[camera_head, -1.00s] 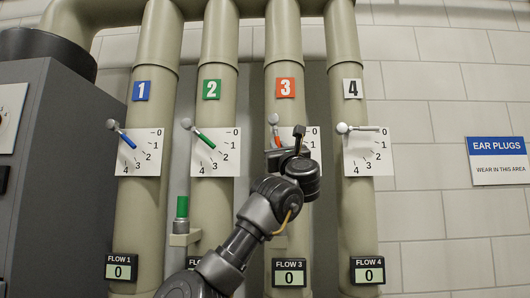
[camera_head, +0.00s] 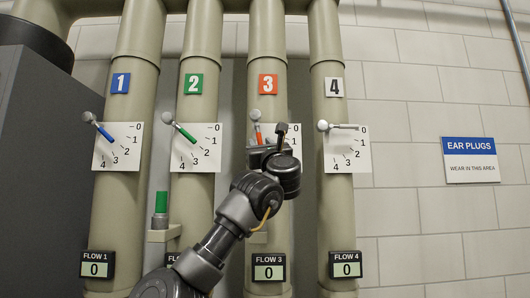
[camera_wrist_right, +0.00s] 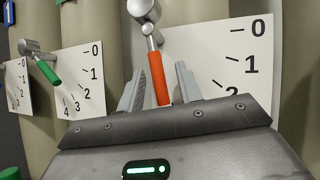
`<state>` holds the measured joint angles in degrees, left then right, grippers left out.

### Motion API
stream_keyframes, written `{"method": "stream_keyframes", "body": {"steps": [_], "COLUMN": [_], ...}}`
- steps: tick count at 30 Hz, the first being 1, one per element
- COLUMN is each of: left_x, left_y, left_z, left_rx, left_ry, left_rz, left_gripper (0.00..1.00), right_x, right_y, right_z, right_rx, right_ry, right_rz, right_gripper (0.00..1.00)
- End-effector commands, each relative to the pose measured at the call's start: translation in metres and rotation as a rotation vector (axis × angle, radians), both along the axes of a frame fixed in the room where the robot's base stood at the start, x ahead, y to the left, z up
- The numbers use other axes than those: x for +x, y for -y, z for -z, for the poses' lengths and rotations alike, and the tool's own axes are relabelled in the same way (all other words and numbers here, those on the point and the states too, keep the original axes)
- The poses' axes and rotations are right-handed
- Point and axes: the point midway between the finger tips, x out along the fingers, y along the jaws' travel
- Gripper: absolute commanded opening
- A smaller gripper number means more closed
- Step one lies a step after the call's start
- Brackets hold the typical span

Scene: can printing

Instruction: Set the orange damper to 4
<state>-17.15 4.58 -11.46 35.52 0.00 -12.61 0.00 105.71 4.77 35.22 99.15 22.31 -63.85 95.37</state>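The orange damper lever (camera_head: 258,131) hangs from a round grey knob on pipe 3, under the orange 3 sign (camera_head: 268,84). It points steeply down, slightly right in the head view. My right gripper (camera_head: 265,150) is at the lever's lower end and hides much of the dial (camera_head: 289,130). In the right wrist view the orange lever (camera_wrist_right: 160,82) stands between my two open fingers (camera_wrist_right: 160,88), with gaps on both sides. That dial (camera_wrist_right: 225,50) shows 0, 1 and part of 2; 3 and 4 are hidden. My left gripper is not in view.
Blue (camera_head: 105,132), green (camera_head: 186,133) and white (camera_head: 345,127) damper levers sit on the neighbouring pipes. The FLOW 3 display (camera_head: 268,272) reads 0. A green-topped post (camera_head: 160,202) stands before pipe 2. A dark cabinet (camera_head: 45,150) is at left.

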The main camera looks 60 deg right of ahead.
Motion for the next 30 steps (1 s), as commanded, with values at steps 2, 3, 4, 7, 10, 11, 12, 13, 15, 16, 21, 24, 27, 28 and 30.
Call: {"method": "stream_keyframes", "body": {"steps": [2,3,4,7,10,11,12,13,15,16,21,24,27,28,30], "left_x": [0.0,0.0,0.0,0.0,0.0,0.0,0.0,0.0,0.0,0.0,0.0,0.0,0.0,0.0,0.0], "left_y": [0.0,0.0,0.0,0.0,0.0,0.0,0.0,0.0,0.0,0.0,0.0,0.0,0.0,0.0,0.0], "left_z": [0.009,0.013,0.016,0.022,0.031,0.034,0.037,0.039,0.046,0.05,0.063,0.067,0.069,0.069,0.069], "left_rx": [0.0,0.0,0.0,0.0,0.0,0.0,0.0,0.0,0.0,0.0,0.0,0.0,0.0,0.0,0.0], "left_ry": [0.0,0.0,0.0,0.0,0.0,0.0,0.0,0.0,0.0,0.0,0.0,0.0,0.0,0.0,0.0], "left_rz": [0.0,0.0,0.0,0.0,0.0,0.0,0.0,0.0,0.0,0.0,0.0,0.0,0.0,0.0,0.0], "left_gripper": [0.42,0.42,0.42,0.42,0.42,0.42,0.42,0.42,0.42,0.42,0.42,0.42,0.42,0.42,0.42], "right_x": [-0.008,-0.013,-0.017,-0.029,-0.041,-0.044,-0.047,-0.049,-0.054,-0.057,-0.065,-0.067,-0.068,-0.069,-0.069], "right_y": [-0.005,-0.009,-0.012,-0.021,-0.028,-0.03,-0.033,-0.035,-0.04,-0.041,-0.048,-0.051,-0.052,-0.052,-0.053], "right_z": [0.01,0.014,0.018,0.027,0.036,0.038,0.041,0.043,0.048,0.049,0.054,0.056,0.057,0.057,0.057], "right_rx": [-0.001,-0.002,-0.003,-0.002,-0.001,-0.002,-0.002,-0.003,-0.004,-0.005,-0.003,-0.002,0.0,-0.001,-0.001], "right_ry": [0.001,0.002,0.003,0.001,0.002,0.001,0.001,0.002,0.001,0.002,0.002,0.001,0.001,0.001,0.001], "right_rz": [0.003,0.003,0.003,0.005,0.008,0.008,0.008,0.007,0.005,0.005,0.002,0.002,0.001,0.001,0.0], "right_gripper": [0.35,0.35,0.35,0.35,0.35,0.35,0.35,0.35,0.35,0.35,0.35,0.35,0.35,0.35,0.35]}}
